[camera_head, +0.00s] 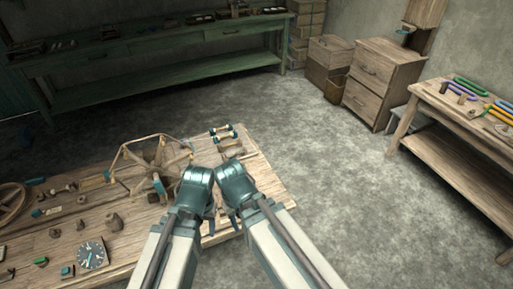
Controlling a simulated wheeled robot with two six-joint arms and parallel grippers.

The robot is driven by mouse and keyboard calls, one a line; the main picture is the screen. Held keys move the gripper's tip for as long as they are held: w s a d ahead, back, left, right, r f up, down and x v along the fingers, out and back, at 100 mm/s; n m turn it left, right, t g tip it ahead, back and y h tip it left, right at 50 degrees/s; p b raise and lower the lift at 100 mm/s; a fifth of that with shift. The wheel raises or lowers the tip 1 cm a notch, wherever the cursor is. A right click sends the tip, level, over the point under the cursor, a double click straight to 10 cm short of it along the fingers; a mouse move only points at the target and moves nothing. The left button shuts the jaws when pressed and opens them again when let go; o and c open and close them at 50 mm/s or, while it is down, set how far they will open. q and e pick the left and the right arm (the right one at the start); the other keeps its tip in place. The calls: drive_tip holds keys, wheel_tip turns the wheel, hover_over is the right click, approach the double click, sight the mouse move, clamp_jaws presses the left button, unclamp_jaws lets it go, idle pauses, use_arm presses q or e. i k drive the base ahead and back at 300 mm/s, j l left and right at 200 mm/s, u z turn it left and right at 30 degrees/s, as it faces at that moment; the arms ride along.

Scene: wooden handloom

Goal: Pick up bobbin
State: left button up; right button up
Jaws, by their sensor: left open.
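Teal-ended spools that look like bobbins (222,133) lie at the back of the wooden table, just beyond my two wrists. Several small brown wooden pieces (114,222) stand on the table further left; they are too small to tell whether one is a bobbin. My left gripper (209,222) is open above the right part of the table, pointing down, with nothing seen between its fingers. My right arm's teal wrist (235,184) is close beside the left one; its fingers are mostly hidden.
A wooden winding frame (155,160) stands left of my left wrist, close to it. A spoked wheel (10,203) is at the far left. The floor right of the table is clear up to another bench (455,165).

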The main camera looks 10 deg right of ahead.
sight(240, 151)
drive_tip(key=i+l, duration=0.2)
drive_tip(key=l, duration=0.15)
drive_tip(key=i+l, duration=0.15)
drive_tip(key=l, duration=0.2)
drive_tip(key=i+l+z, duration=0.1)
drive_tip(key=i+l+u, duration=0.2)
drive_tip(key=l+u, duration=0.15)
drive_tip(key=l, duration=0.25)
drive_tip(key=u, duration=1.2)
drive_tip(key=i+l, duration=0.05)
